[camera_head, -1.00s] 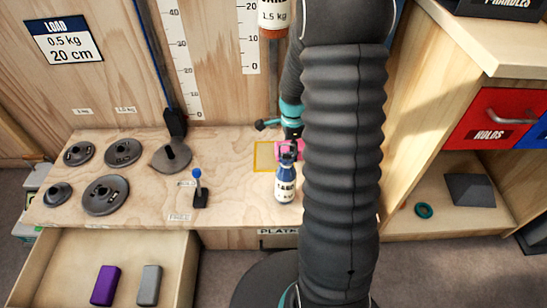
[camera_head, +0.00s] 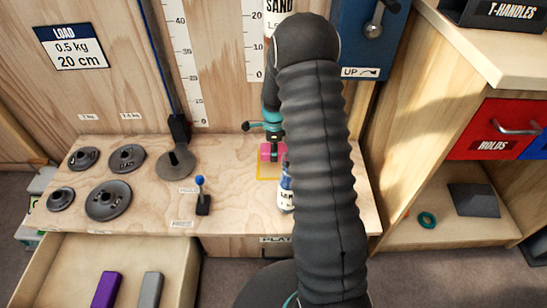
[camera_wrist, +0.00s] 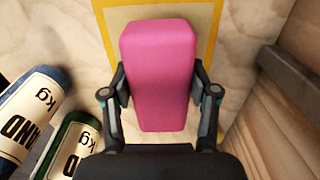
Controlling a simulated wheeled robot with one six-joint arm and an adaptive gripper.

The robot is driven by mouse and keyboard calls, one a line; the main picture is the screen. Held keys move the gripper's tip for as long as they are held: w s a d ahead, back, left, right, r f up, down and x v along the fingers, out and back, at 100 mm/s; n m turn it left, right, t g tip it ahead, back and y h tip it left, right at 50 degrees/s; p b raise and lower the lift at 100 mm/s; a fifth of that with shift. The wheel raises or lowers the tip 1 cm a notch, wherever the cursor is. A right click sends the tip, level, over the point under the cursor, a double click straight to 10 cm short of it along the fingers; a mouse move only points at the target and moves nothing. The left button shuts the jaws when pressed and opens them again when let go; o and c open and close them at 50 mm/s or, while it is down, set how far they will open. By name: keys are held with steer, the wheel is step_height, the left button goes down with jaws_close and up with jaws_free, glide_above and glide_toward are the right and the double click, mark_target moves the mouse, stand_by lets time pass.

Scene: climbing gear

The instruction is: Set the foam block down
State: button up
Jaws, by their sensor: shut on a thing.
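The pink foam block (camera_wrist: 160,70) fills the middle of the wrist view, between the two fingers of my gripper (camera_wrist: 160,98). My gripper is shut on its sides. In the head view the pink block (camera_head: 267,151) shows below my gripper (camera_head: 272,148), over the yellow-outlined square (camera_head: 262,177) on the wooden bench. The yellow outline (camera_wrist: 208,30) also shows around the far part of the block in the wrist view. I cannot tell whether the block touches the bench.
Sand bottles stand left of the block in the wrist view, one blue (camera_wrist: 30,110) and one green (camera_wrist: 72,145). A wooden wall (camera_wrist: 290,95) is close on the right. Dark weight discs (camera_head: 108,200) and a blue-knobbed lever (camera_head: 201,195) stand on the bench's left half.

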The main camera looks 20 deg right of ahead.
steer(key=shift+f, duration=1.95)
steer(key=shift+f, duration=0.1)
steer(key=o, duration=1.1)
steer(key=shift+o, duration=0.2)
